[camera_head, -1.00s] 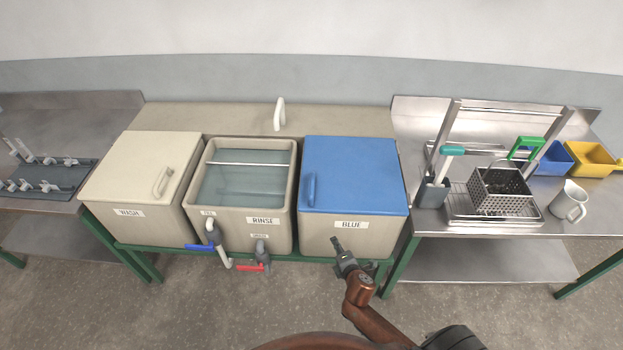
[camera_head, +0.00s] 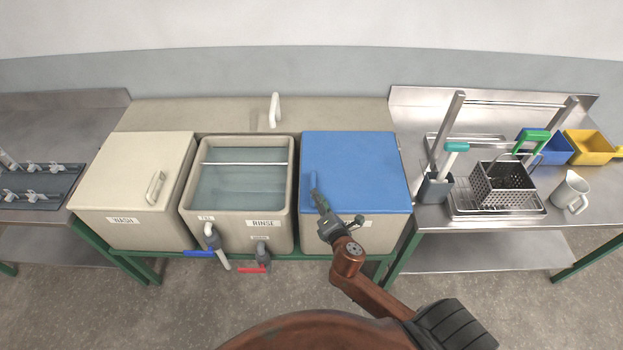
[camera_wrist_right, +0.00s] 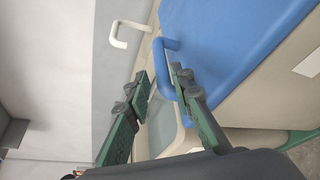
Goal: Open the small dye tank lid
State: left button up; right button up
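The blue lid (camera_head: 360,165) lies closed and flat on the small beige dye tank (camera_head: 316,236) labelled BLUE. Its blue loop handle (camera_head: 312,181) is at the lid's left side. My right gripper (camera_head: 318,199) is at the handle's near end and partly covers the tank's label. In the right wrist view the gripper (camera_wrist_right: 161,78) has its two fingers apart. The handle (camera_wrist_right: 158,62) stands between or just beyond the fingertips, with the right finger on the loop's inner side. I cannot tell whether they touch. My left gripper is not in view.
The open rinse tank (camera_head: 187,208) with water and the closed wash tank (camera_head: 135,165) stand to the left. A white hook-shaped handle (camera_head: 275,110) is behind. A steel bench (camera_head: 420,215) with a perforated basket (camera_head: 500,187) and a jug (camera_head: 570,190) is to the right.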

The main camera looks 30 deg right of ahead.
aim_at(314, 184)
jog(key=x, duration=0.6)
jog(key=shift+w+d+f+b, duration=0.1)
jog(key=shift+w+d+b, duration=0.15)
jog(key=shift+d+b, duration=0.1)
jog(key=shift+w+d, duration=0.1)
jog(key=shift+w, duration=0.15)
jog(key=shift+w+f, duration=0.1)
jog(key=shift+w, duration=0.2)
grip_shut()
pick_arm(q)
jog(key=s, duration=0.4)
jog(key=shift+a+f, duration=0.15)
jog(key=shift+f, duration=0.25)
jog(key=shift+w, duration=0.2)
